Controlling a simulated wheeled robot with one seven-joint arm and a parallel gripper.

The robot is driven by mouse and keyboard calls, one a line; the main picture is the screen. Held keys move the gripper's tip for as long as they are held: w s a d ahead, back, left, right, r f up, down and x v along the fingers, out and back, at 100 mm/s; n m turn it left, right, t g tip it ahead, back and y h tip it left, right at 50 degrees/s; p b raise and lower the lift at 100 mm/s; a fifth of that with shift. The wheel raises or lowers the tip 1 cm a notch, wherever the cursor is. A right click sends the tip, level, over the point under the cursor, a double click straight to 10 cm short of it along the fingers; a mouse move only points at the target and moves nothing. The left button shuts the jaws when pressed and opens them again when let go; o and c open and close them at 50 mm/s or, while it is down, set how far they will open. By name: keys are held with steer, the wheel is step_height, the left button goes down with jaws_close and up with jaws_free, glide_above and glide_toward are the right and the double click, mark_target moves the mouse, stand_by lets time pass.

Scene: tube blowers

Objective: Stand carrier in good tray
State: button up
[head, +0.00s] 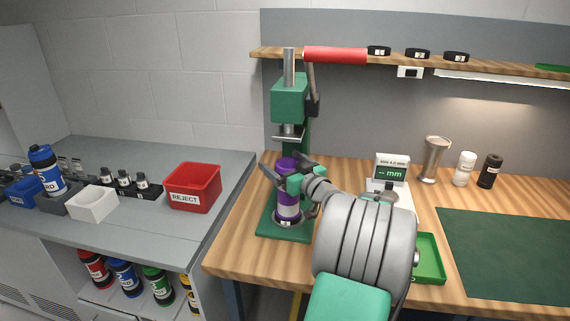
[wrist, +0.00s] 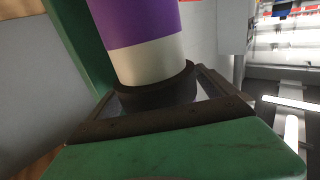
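The carrier appears to be an upright purple cylinder (head: 287,199) with a pale band, standing on the base of the green press. In the wrist view, its purple and white body (wrist: 145,50) rises from a dark collar. My gripper (head: 284,187) is at the cylinder, with its dark fingers spread around it. In the wrist view, my gripper (wrist: 158,95) shows small gaps between the fingers and the collar, so it looks open. The green good tray (head: 430,262) lies on the wooden bench to the right, partly hidden behind my arm.
The green press (head: 290,100) rises above the cylinder, with a lever and red handle (head: 335,55). A scale display (head: 391,169) stands behind my arm. A red reject bin (head: 193,187) sits on the grey counter at left. The dark green mat (head: 510,255) is clear.

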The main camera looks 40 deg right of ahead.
steer(key=c, duration=1.8)
steer(key=shift+r, duration=1.55)
steer(key=s+a+b, duration=0.2)
steer(key=s+a, duration=0.1)
steer(key=a, duration=0.1)
steer(key=s+a+b, duration=0.1)
steer(key=s+a, duration=0.2)
steer(key=a, duration=0.1)
steer(key=s+a+b, duration=0.2)
steer(key=s+a, duration=0.1)
steer(key=a, duration=0.1)
steer(key=shift+s+b, duration=0.1)
steer(key=shift+b, duration=0.2)
steer(key=shift+r, duration=0.1)
